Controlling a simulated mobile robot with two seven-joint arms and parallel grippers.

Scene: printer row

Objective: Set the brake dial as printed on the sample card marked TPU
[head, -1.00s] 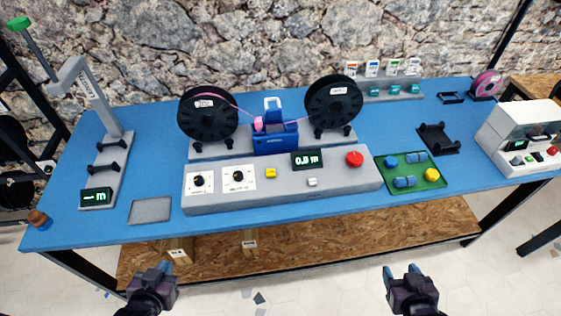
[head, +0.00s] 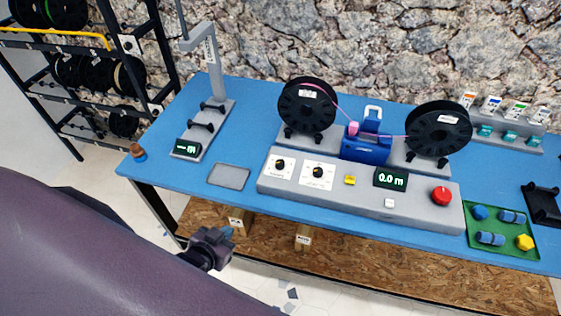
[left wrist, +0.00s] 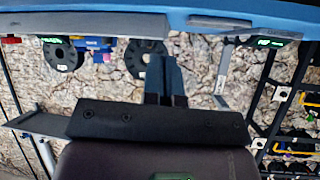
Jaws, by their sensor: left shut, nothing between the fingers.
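Two dials, a left one (head: 279,167) and a right one (head: 317,172), sit on white plates on the grey control panel (head: 350,199). Their print is too small to read, so I cannot tell which is the brake dial. Several sample cards stand in a grey rack at the back right, among them an orange-topped card (head: 467,100) and a blue-topped card (head: 490,104); I cannot read which says TPU. My left gripper (head: 229,233) is shut and empty, in front of the table edge and apart from the dials. Its fingers show in the left wrist view (left wrist: 166,80). My right gripper is out of view.
The panel also has a yellow button (head: 350,180), a display (head: 391,179) reading 0.0 m and a red knob (head: 441,195). Two black spools (head: 307,104) flank a blue unit (head: 366,150) behind it. A grey pad (head: 229,176) lies left of the panel.

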